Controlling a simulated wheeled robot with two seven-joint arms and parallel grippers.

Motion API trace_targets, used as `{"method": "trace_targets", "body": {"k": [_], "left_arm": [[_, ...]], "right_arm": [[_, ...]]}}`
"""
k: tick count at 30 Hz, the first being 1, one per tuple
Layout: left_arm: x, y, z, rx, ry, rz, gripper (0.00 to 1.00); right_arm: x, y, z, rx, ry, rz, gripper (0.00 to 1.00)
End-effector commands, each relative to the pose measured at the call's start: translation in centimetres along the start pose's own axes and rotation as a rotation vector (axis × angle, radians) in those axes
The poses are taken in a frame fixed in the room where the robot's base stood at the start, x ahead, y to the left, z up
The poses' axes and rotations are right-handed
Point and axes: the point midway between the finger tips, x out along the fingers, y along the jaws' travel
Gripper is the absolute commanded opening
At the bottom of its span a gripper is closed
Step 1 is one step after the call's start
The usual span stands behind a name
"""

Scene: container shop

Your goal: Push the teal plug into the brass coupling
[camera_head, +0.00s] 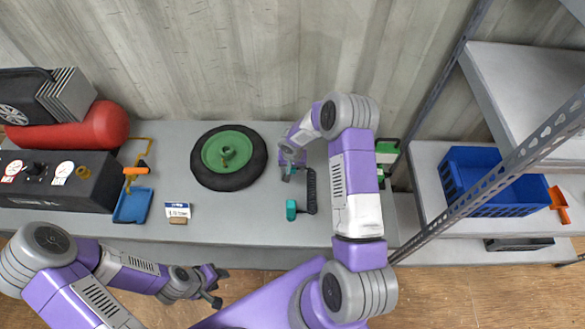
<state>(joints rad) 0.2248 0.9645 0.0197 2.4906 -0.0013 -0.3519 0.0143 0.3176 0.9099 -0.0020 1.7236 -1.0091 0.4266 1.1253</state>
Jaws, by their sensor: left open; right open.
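A small teal piece (291,210), which looks like the teal plug, stands on the grey bench near its front edge, left of a black ridged strip. A round brass fitting (84,172), which looks like the brass coupling, is on the front of the black box at the far left. My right gripper (287,172) is open over the bench, behind the teal piece and apart from it. A bit of teal shows by its fingers; I cannot tell what it is. My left gripper (218,296) is open and empty, in front of the bench's front edge.
A black tyre on a green wheel (228,152) lies mid-bench. An orange-handled valve (136,170), a blue tray (132,206) and a label card (177,210) stand left of it. A red tank (75,128) is behind. Shelving with a blue crate (490,180) is right.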

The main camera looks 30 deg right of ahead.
Motion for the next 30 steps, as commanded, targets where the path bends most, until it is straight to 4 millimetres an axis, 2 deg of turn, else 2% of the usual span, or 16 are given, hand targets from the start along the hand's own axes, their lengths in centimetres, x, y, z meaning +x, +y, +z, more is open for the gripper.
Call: {"method": "trace_targets", "body": {"k": [3,13,22,26,30], "left_arm": [[0.0,0.0,0.0,0.0,0.0,0.0,0.43],[0.0,0.0,0.0,0.0,0.0,0.0,0.43],[0.0,0.0,0.0,0.0,0.0,0.0,0.43],[-0.1,0.0,0.0,0.0,0.0,0.0,0.43],[-0.2,0.1,0.0,0.0,0.0,0.0,0.43]], "right_arm": [[0.0,0.0,0.0,0.0,0.0,0.0,0.6],[0.0,0.0,0.0,0.0,0.0,0.0,0.1],[-0.6,0.0,-0.2,0.001,0.003,-0.001,0.09],[-2.6,0.0,-0.5,0.001,0.004,-0.001,0.09],[-5.6,0.0,-0.9,0.001,0.005,-0.002,0.09]]}}
